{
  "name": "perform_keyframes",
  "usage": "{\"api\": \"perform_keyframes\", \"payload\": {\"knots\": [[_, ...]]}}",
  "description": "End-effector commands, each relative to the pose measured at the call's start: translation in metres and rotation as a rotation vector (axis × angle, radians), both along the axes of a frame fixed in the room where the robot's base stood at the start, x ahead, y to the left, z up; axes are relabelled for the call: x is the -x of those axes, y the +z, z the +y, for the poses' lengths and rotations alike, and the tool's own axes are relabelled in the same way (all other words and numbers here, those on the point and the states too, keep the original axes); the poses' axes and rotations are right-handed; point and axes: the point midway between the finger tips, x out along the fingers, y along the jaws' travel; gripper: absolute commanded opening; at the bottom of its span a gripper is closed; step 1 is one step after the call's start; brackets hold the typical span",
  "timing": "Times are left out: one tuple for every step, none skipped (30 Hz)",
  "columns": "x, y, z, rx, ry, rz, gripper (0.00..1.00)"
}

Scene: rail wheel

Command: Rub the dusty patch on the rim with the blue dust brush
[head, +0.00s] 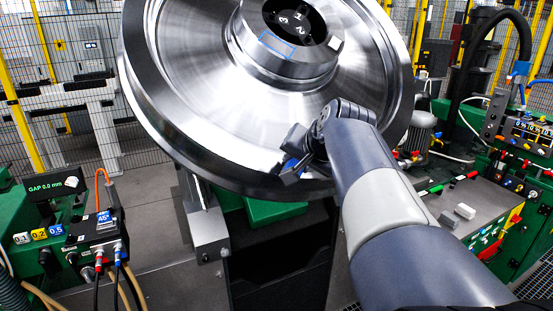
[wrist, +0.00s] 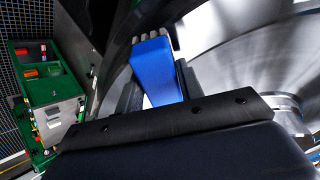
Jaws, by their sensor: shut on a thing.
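The big shiny rail wheel (head: 200,110) fills the upper middle of the head view, and its disc also shows at the right of the wrist view (wrist: 240,60). My gripper (head: 291,168) is at the lower part of the wheel, in front of the rim. In the wrist view my gripper (wrist: 158,88) is shut on the blue dust brush (wrist: 155,70). The brush's pale bristle end points away from me, toward the rim. I cannot tell whether the bristles touch the rim. The dusty patch cannot be made out; my arm and gripper cover part of the lower rim.
A green gauge box (head: 50,200) and a black control box (head: 98,238) stand at the left. A grey bench top (head: 450,210) with small blocks is at the right, beside green machinery. A mesh fence stands behind. Grey floor shows at lower left.

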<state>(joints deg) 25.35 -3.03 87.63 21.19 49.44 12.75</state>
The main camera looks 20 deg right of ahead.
Motion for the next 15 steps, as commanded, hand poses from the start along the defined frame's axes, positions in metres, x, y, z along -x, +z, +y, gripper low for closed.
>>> {"api": "perform_keyframes", "payload": {"knots": [[0.004, 0.007, -0.001, 0.002, -0.002, -0.003, 0.17], [0.006, 0.009, -0.001, 0.002, -0.002, -0.003, 0.17], [0.009, 0.013, -0.001, 0.002, -0.001, -0.004, 0.17], [0.011, 0.015, -0.001, 0.002, -0.001, -0.004, 0.17], [0.014, 0.017, -0.001, 0.002, -0.001, -0.004, 0.17], [0.016, 0.020, -0.001, 0.002, -0.001, -0.004, 0.17], [0.018, 0.022, -0.001, 0.002, -0.002, -0.004, 0.17], [0.020, 0.024, -0.001, 0.002, -0.002, -0.004, 0.17], [0.023, 0.027, -0.001, 0.001, -0.003, -0.004, 0.17], [0.025, 0.029, -0.001, 0.002, -0.002, -0.004, 0.17], [0.027, 0.031, -0.001, 0.001, -0.001, -0.004, 0.17], [0.029, 0.032, -0.001, 0.001, -0.001, -0.004, 0.17], [0.030, 0.033, -0.001, 0.001, -0.001, -0.004, 0.17], [0.031, 0.034, -0.001, 0.002, -0.001, -0.004, 0.17], [0.032, 0.034, -0.002, 0.002, -0.001, -0.004, 0.17]]}}
